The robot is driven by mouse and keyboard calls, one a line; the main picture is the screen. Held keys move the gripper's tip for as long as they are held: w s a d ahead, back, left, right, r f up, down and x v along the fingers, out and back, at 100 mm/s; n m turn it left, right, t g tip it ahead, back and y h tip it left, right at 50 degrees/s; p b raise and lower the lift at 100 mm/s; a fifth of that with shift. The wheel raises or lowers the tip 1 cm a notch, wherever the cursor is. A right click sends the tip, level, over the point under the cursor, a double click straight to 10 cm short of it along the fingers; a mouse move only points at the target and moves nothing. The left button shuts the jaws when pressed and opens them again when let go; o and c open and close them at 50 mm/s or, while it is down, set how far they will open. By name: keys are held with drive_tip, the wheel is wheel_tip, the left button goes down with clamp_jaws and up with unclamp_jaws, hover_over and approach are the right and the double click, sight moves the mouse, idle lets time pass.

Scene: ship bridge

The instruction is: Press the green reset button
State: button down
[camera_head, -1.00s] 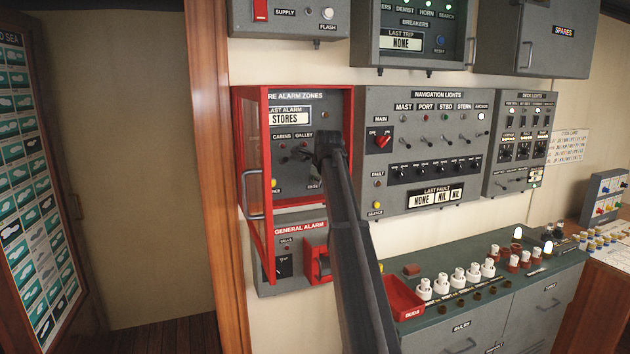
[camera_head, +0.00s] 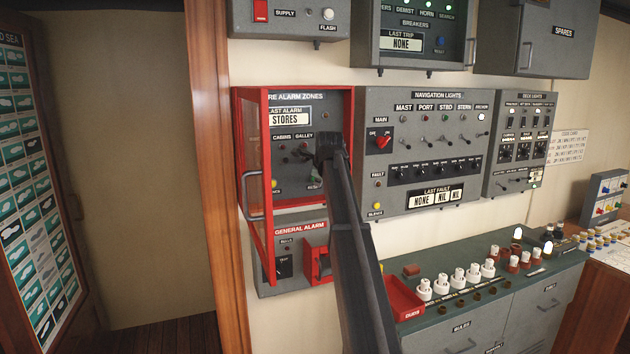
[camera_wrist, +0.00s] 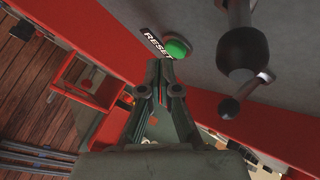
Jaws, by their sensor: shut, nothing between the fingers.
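The green reset button (camera_wrist: 178,47) shows in the wrist view at the top middle, beside a RESET label (camera_wrist: 157,44). In the head view the button (camera_head: 315,177) is a small green spot low on the fire alarm zones panel (camera_head: 296,140). My gripper (camera_wrist: 161,66) is shut and empty, its fingertips just below the button in the wrist picture. They look close to it but apart; the exact gap is hard to judge. In the head view my gripper (camera_head: 324,165) is at the panel's right side, partly hidden by my arm.
A dark toggle lever (camera_wrist: 240,60) sticks out right of the button. The red-framed door (camera_head: 257,180) of the alarm panel stands open to the left. The general alarm box (camera_head: 288,248) is below.

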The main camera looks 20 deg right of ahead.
drive_tip(key=shift+s, duration=0.35)
drive_tip(key=s+p, duration=0.1)
drive_tip(key=s, duration=0.3)
drive_tip(key=shift+s, duration=0.4)
idle(0.8)
